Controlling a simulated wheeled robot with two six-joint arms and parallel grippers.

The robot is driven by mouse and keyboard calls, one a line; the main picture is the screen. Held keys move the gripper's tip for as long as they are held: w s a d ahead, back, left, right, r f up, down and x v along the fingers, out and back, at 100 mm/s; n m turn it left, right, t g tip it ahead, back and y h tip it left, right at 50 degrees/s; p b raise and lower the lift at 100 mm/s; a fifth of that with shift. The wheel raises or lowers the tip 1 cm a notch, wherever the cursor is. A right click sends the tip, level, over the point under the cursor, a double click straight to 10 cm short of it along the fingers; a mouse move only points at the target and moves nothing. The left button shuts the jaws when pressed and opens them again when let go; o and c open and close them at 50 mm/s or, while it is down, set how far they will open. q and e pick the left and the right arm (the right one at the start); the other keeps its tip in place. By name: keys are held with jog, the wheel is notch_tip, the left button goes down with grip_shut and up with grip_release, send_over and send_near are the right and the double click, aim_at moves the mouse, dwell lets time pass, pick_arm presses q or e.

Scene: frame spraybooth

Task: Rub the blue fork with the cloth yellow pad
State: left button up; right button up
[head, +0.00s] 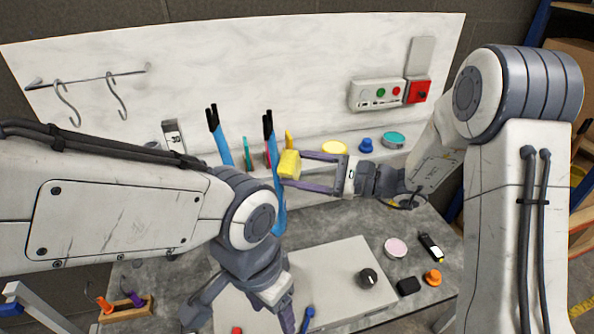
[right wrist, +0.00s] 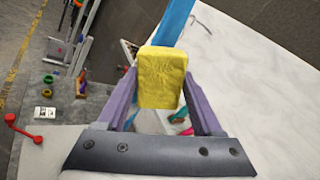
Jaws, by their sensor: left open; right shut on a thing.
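The yellow cloth pad (head: 289,164) is clamped between the purple fingers of my right gripper (head: 296,168). The pad also shows in the right wrist view (right wrist: 161,78), square to the camera. A blue fork (head: 279,212) with black tines stands upright by the back ledge, right at the pad in the head view; I cannot tell if they touch. Part of a blue shaft (right wrist: 176,22) shows behind the pad in the right wrist view. A second blue, black-tipped fork (head: 222,148) stands further left. My left gripper (head: 242,316) is low at the front, open and empty, partly cut off.
A grey box with a black knob (head: 368,278) stands on the bench. A pink-topped tin (head: 396,247), black device (head: 431,246) and orange knob (head: 432,278) lie to its right. Hooks (head: 66,103) hang upper left.

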jog(key=b, duration=0.5)
send_over(285, 213)
jog(key=w+v, duration=0.1)
jog(key=v, duration=0.2)
jog(key=shift+s+f, duration=0.2)
jog(key=shift+f, duration=0.8)
jog(key=shift+s+f, duration=0.2)
jog(key=shift+f, duration=0.8)
jog(key=shift+s+f, duration=0.2)
jog(key=shift+f, duration=0.8)
jog(key=shift+d+f+b, duration=0.1)
jog(key=shift+f+b, duration=2.05)
jog(key=shift+d+f+b, duration=0.15)
jog(key=shift+f+b, duration=1.95)
jog(key=shift+f, duration=0.1)
jog(key=shift+r, duration=0.1)
jog(key=shift+d, duration=0.1)
jog(key=shift+v, duration=2.9)
jog(key=shift+d, duration=0.15)
jog(key=shift+v, duration=1.35)
